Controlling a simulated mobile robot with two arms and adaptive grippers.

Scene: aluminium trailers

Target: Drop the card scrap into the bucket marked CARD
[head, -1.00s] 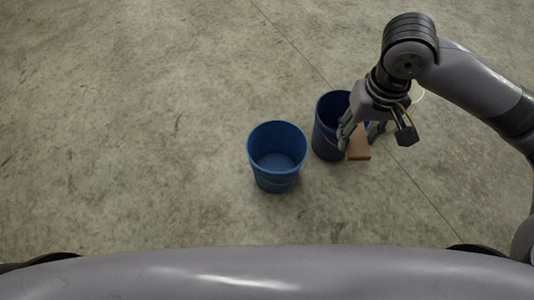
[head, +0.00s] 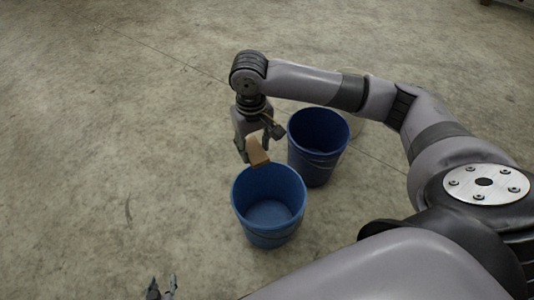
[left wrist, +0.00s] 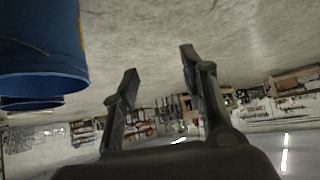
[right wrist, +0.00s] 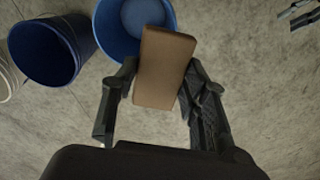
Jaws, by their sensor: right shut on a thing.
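My right gripper (head: 258,150) is shut on the card scrap (head: 257,153), a flat brown piece. In the head view the scrap appears at the far rim of the nearer blue bucket (head: 269,225), which looks empty. In the right wrist view the scrap (right wrist: 165,68) is between the fingers and overlaps that bucket's opening (right wrist: 112,38). A second, darker blue bucket (head: 318,160) stands behind it to the right. I can read no CARD marking on either. My left gripper (head: 161,288) is at the bottom edge, open and empty in the left wrist view (left wrist: 158,75).
A pale round container (right wrist: 8,78) is partly visible at the left edge of the right wrist view. Bare concrete floor (head: 110,130) lies open to the left. Cluttered shelving (left wrist: 270,105) stands far off in the left wrist view.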

